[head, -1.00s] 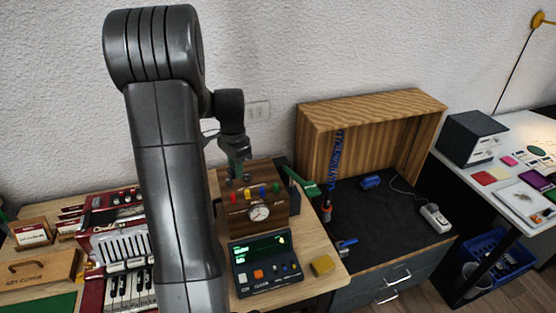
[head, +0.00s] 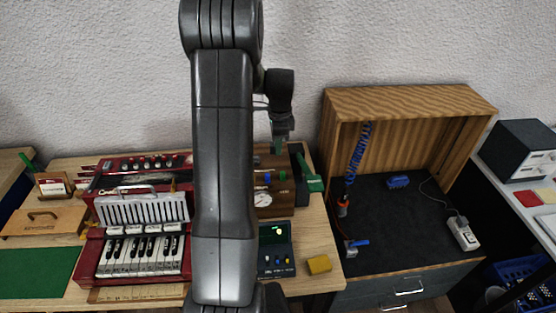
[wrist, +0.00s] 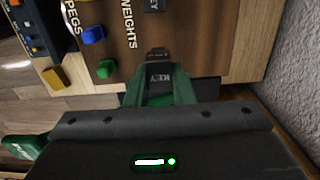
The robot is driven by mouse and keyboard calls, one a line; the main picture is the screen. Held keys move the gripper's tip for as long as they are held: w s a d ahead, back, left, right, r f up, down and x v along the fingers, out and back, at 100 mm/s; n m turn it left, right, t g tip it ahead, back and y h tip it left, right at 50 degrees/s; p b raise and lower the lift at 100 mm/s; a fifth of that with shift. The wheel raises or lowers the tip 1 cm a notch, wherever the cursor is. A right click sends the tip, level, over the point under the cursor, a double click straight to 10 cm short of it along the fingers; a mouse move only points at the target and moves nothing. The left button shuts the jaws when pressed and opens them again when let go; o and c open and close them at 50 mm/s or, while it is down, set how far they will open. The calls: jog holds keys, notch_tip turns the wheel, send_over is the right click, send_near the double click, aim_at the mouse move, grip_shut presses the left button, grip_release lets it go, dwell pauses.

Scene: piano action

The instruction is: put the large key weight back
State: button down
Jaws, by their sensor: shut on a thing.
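The large key weight, a dark block marked "KEY" (wrist: 158,54), is between the green fingers of my gripper (wrist: 160,88) in the wrist view. My gripper is shut on it. The weight is over or beside the wooden block (wrist: 215,35) lettered "PEGS" and "WEIGHTS"; I cannot tell whether it touches it. Another dark piece marked "KEY" (wrist: 153,5) shows at the top edge. In the head view my gripper (head: 280,143) hangs above the wooden block (head: 284,198), which is partly hidden behind my arm. The held weight is not clear there.
Blue (wrist: 93,34) and green (wrist: 106,69) pegs stick out of the block. A dark panel with buttons (head: 275,262) and a yellow block (head: 319,264) stand in front of it. A red keyboard instrument (head: 140,245) is left, an open wooden cabinet (head: 415,100) right. The wall is close behind.

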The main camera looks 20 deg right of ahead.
jog(key=shift+f+b, duration=1.15)
jog(key=shift+f, duration=0.8)
jog(key=shift+f, duration=0.2)
jog(key=c, duration=1.3)
grip_release()
jog(key=shift+o, duration=0.2)
jog(key=shift+r, duration=0.15)
jog(key=r+p, duration=0.2)
jog(key=r, duration=0.2)
jog(key=r+p, duration=0.3)
jog(key=r, duration=0.1)
jog(key=r+p, duration=0.3)
jog(key=r, duration=0.1)
jog(key=shift+s+d, duration=0.1)
jog(key=shift+d, duration=0.15)
jog(key=shift+f, duration=0.1)
